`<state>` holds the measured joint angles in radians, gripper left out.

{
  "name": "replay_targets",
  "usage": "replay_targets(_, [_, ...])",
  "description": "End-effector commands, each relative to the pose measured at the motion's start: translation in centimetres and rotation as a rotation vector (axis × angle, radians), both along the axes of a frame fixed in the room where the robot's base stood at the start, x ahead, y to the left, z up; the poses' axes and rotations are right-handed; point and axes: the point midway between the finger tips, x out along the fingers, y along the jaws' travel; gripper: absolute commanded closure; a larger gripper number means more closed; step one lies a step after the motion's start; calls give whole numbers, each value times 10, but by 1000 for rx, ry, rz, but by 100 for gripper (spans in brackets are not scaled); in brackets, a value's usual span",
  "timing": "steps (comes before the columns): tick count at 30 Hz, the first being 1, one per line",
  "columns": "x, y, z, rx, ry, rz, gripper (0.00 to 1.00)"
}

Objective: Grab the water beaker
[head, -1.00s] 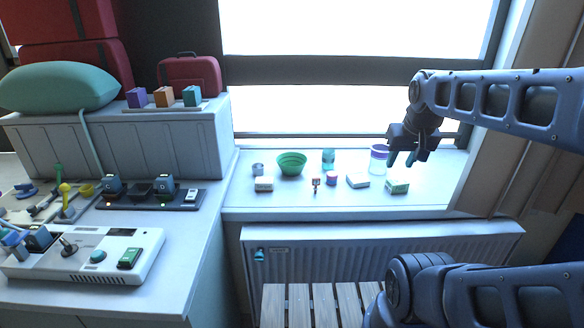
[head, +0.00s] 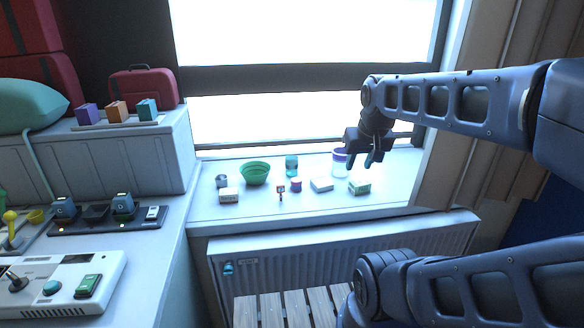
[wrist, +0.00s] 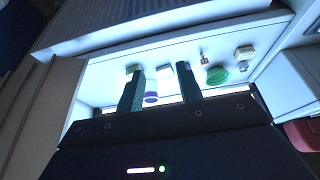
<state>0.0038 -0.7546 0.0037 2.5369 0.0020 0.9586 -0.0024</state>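A clear jar with a purple band at its top (head: 339,160) stands on the windowsill at its right part; it could be the water beaker, but I cannot tell for sure. In the wrist view the purple-banded jar (wrist: 151,98) shows between the fingers, beyond them. A teal bottle (head: 291,165) and a small grey cup (head: 222,181) stand further left on the sill. My gripper (head: 360,161) is open and empty, fingers pointing down, overlapping the jar's right side in the head view and apart from it. Its spread fingers (wrist: 160,68) fill the wrist view's middle.
The windowsill (head: 400,180) also bears a green bowl (head: 255,173), a small purple-and-red pot (head: 296,185), and white boxes, one green-sided (head: 359,188) below my gripper. A radiator (head: 340,250) and slatted bench (head: 285,308) lie beneath. A curtain (head: 470,150) hangs right.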

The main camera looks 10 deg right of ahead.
Motion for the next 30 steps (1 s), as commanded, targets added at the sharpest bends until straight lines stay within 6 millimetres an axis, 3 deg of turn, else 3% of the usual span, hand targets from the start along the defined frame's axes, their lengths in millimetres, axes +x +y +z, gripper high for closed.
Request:
replay_targets(12, [0, 0, 0, 0, 0, 0, 64])
replay_targets(13, [0, 0, 0, 0, 0, 0, 62])
replay_targets(20, [0, 0, 0, 0, 0, 0, 19])
replay_targets(30, [3, 3, -1, 20, 9, -8, 19])
